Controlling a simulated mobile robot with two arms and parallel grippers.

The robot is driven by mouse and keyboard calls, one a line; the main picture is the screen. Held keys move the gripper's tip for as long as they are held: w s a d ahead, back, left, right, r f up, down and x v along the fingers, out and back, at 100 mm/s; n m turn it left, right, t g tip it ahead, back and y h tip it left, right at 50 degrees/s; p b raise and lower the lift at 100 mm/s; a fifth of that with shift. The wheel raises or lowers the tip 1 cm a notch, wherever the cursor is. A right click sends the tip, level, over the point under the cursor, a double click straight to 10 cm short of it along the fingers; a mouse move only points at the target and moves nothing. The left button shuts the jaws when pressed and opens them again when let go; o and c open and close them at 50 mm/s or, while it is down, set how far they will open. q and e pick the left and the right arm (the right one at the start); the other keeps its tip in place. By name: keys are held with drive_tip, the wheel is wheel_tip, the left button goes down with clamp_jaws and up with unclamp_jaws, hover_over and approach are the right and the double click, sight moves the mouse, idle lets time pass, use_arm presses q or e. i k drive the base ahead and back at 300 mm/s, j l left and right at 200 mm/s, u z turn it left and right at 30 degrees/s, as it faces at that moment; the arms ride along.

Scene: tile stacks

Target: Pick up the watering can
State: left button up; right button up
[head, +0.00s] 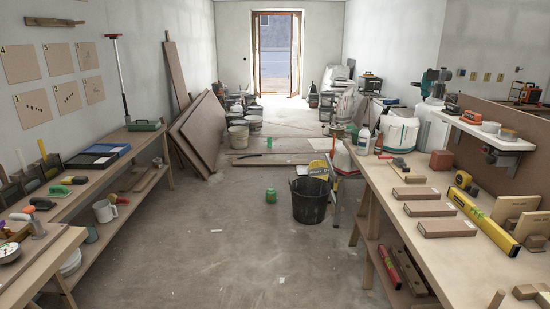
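I cannot make out a watering can for certain. A pale vessel with a side handle (104,211) stands on the lower shelf of the left bench; I cannot tell whether it has a spout. A small green container (270,195) stands on the floor near the middle, left of a black bucket (309,205). The far end of the room is too small and crowded to tell its containers apart. Neither of my grippers shows in the head view.
The left bench holds a blue tray (97,156) and tools. The right workbench holds flat brown blocks (447,227) and a yellow level (483,223). Brown boards (195,135) lean at the left wall. The floor between the benches (200,255) is mostly clear.

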sight(270, 194)
drive_tip(key=i, duration=2.2)
drive_tip(key=i+u, duration=0.1)
drive_tip(key=i, duration=1)
drive_tip(key=i+l+u, duration=0.1)
drive_tip(key=i, duration=1)
drive_tip(key=l, duration=0.1)
